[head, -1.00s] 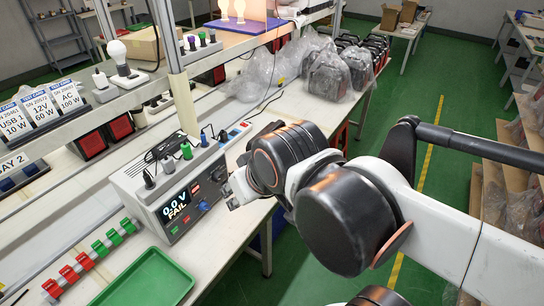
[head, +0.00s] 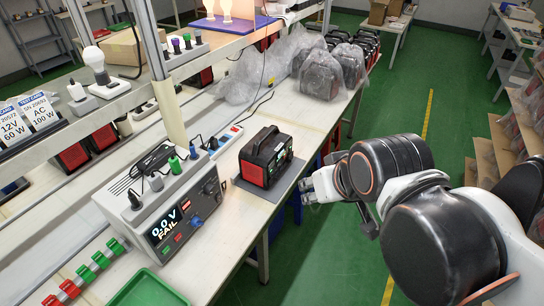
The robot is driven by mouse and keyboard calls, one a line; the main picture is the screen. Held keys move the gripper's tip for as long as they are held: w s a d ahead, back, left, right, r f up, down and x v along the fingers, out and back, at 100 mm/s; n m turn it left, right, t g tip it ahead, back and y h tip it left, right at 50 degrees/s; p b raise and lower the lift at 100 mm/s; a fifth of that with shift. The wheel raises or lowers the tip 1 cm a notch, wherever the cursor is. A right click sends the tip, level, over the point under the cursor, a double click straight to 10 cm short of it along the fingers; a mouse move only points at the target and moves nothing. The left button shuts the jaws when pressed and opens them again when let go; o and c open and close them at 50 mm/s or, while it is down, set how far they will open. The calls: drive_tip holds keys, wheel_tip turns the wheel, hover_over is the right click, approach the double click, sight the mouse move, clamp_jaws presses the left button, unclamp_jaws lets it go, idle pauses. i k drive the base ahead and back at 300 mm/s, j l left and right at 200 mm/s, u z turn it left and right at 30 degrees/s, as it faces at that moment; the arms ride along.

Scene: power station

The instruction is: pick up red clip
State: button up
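Red clips (head: 71,288) sit on a rail at the lower left of the head view, at the front end of a row with several green clips (head: 101,261). The nearest red clip is partly cut off by the bottom edge of the picture. My gripper (head: 310,188) is at the right, beyond the bench's right edge and far from the clips. Its fingers are small and seen side-on, so I cannot tell whether they are open or shut. Nothing is visibly held.
A grey tester (head: 165,212) reading "0.0 V FAIL" stands beside the clips. A green tray (head: 148,290) is at the bottom. A black and red power station (head: 266,157) rests on a dark mat. Bagged units (head: 322,75) stand farther back. Green floor lies right of the bench.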

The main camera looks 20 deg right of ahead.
sight(67, 287)
drive_tip(key=u, duration=1.9)
drive_tip(key=i+l+u, duration=0.65)
drive_tip(key=i+u, duration=0.15)
drive_tip(key=k+j+u, duration=0.15)
drive_tip(key=j, duration=0.4)
drive_tip(key=i+l+z, duration=0.1)
drive_tip(key=l, duration=0.25)
drive_tip(key=i+l+z, duration=0.1)
drive_tip(key=l, duration=0.2)
